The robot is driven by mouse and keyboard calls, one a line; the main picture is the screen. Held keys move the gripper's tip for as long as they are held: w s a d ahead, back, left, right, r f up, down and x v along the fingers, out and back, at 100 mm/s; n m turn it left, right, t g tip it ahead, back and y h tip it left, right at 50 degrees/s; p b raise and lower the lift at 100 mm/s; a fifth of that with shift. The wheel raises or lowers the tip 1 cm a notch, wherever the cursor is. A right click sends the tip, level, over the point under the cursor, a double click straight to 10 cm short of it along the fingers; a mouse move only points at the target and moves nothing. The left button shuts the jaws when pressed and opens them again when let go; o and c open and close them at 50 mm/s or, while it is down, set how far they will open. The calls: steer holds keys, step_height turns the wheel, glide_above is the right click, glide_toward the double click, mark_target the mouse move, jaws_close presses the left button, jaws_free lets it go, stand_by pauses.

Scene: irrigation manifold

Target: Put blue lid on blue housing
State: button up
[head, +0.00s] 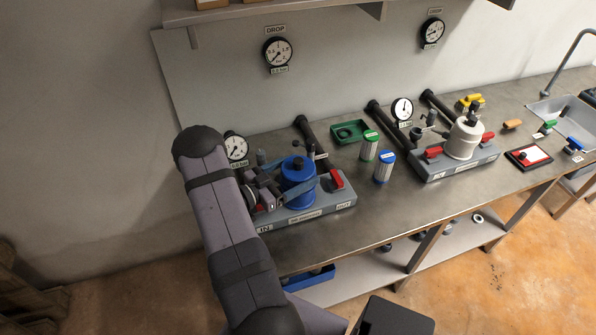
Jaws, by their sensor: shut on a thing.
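The blue housing (298,197) stands upright on the grey base block at the left of the bench. The blue lid (297,167), with a dark knob on top, is at the top of the housing and looks lined up with it. I cannot tell from this view whether it is fully seated or slightly raised. My gripper (295,184) reaches in from the left, with its fingers on either side of the blue lid, shut on it. Part of the lid and housing is hidden behind the fingers and wrist.
A red-handled valve (336,180) sits just right of the housing. Green (369,146) and blue-topped (384,168) filter cartridges stand further right. A green tray (350,131) and a white housing (463,139) are beyond. A gauge (235,148) stands behind my arm.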

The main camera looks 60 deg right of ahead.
mark_target(298, 160)
steer(key=shift+f+b, duration=0.4)
steer(key=shift+b, duration=0.1)
stand_by(0.8)
steer(key=o, duration=1.2)
steer(key=shift+r+p, duration=2.65)
steer(key=shift+r, duration=0.85)
steer(key=shift+w, duration=0.1)
